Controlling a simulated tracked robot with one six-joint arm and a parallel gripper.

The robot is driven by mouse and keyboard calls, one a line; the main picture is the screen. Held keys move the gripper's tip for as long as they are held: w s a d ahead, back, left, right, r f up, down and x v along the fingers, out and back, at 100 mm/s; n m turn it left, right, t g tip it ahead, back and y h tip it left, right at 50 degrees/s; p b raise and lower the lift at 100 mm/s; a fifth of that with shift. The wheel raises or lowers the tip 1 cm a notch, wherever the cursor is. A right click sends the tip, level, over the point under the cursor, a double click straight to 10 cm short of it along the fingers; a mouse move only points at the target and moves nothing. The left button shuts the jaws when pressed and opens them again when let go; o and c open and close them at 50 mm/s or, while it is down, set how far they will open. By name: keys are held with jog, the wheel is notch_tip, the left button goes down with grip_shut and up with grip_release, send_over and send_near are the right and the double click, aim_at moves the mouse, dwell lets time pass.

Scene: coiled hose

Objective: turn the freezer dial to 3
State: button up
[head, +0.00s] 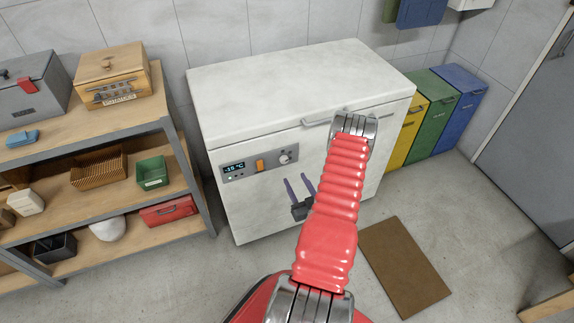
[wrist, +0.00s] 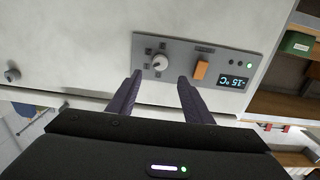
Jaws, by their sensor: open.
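The white chest freezer (head: 290,90) stands against the wall in the head view. Its grey control panel (head: 258,165) is on the front, with a display (head: 234,167) reading about -15 °C, an orange switch (head: 261,165) and a round dial (head: 285,158). In the wrist view the dial (wrist: 159,62) shows near the panel's left end, with small dark marks around it; the numbers are too small to read. My gripper (head: 297,184) is open and empty, below the panel in the head view. In the wrist view its fingers (wrist: 158,85) point toward the panel, apart from the dial.
A shelf unit (head: 150,125) with boxes and trays stands left of the freezer. Yellow, green and blue bins (head: 457,85) stand to its right. A brown mat (head: 405,265) lies on the floor. The freezer's lid handle (head: 318,122) sticks out above my gripper.

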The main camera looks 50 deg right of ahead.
aim_at(285, 161)
jog(key=x, duration=0.9)
jog(key=shift+w+d, duration=0.2)
jog(key=shift+w, duration=0.15)
jog(key=shift+c, duration=0.5)
jog(key=c, duration=1)
